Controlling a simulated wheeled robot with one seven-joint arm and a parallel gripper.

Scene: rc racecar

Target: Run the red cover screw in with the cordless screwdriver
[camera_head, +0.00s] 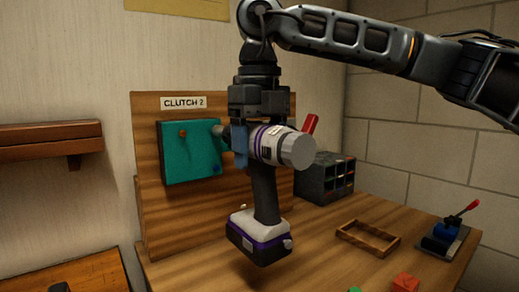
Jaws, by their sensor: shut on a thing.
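A teal cover (188,155) is mounted on an upright wooden panel under a "CLUTCH 2" label (183,102). An orange-brown screw (182,133) shows at its upper left and a blue one (217,169) at its lower right. I cannot make out a clearly red screw; the cover's upper right corner is hidden by the tool's nose. My gripper (257,124) is shut on the white, grey and purple cordless screwdriver (264,192), held upright above the bench. Its nose points left at the cover's upper right corner; I cannot tell whether it touches.
A dark compartment bin (326,179) stands behind the tool, with a red handle-like part (310,124) above it. A wooden frame tray (368,238), a red block (405,283) and a blue fixture with a red lever (447,229) lie to the right. A wooden shelf (45,137) is at left.

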